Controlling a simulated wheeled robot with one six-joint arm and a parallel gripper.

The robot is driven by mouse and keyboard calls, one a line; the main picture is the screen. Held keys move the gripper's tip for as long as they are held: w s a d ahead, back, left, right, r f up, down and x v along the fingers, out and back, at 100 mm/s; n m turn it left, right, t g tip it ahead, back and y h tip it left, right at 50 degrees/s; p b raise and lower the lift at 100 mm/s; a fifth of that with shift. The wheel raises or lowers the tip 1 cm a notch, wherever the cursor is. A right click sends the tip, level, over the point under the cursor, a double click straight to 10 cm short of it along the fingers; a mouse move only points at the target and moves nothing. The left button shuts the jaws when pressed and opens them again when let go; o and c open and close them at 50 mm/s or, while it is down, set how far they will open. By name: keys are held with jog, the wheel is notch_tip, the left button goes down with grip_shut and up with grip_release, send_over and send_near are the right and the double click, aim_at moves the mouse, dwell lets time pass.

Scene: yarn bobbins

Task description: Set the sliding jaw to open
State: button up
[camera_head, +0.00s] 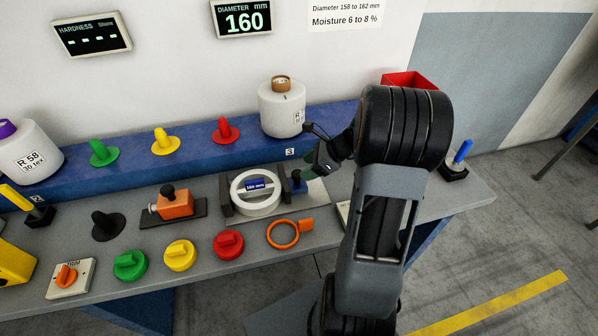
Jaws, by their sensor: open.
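The measuring fixture stands on the grey bench, with a white ring (256,207) between two dark uprights. The right upright, which looks like the sliding jaw (285,187), is close beside the ring. My gripper (304,153) is open, above and slightly right of this knob. One finger points up toward the white bobbin and the other reaches down close to the knob. I cannot tell whether it touches. My arm hides the area to the right.
A white bobbin (282,108) stands on the blue shelf behind my gripper. An orange ring (283,235) lies in front of the fixture. An orange block (174,202) is to the left. A blue lever (461,153) and a red bin (408,80) are at right. The wall display (243,19) reads 160.

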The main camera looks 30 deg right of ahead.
aim_at(294, 181)
jog(key=shift+x, duration=2.1)
